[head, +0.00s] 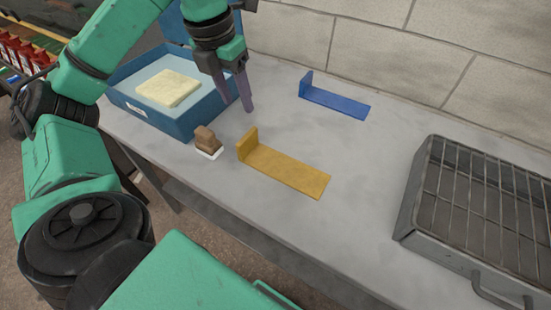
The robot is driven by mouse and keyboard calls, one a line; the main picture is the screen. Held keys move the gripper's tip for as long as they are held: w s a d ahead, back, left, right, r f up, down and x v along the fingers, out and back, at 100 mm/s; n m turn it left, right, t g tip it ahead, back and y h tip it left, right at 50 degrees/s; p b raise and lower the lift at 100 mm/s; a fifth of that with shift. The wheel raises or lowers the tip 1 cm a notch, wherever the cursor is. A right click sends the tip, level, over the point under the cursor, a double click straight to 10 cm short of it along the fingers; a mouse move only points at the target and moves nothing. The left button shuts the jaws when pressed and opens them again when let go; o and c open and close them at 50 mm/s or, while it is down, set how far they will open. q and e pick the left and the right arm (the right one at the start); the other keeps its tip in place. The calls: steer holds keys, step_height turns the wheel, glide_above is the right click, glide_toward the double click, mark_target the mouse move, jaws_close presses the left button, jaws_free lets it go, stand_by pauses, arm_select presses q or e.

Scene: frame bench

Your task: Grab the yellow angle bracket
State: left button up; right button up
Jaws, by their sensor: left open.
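The yellow angle bracket (288,170) lies on the grey bench (350,215) in the middle of the head view. Its long flat leg rests on the bench and its short leg stands up at the left end. My left gripper (236,104) is open and points down, with nothing between its fingers. It is above and behind the bracket's upright end, apart from it, near the right wall of the blue box. My right gripper is not in view.
A blue box (185,127) with a pale yellow block (168,88) stands at the back left. A small brown block (206,138) sits left of the bracket. A blue angle bracket (336,101) lies near the wall. A metal rack (478,205) stands at the right.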

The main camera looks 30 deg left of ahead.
arm_select(q)
steer(key=b, duration=0.5)
glide_above(246, 136)
steer(key=s, duration=0.2)
step_height(246, 136, down, 6)
steer(key=shift+r, duration=0.1)
steer(key=f, duration=0.2)
steer(key=w+f, duration=0.1)
steer(key=f, duration=0.2)
steer(key=w+f, duration=0.1)
steer(key=f, duration=0.2)
steer(key=shift+w+b, duration=0.1)
steer(key=shift+b, duration=0.3)
jaws_close()
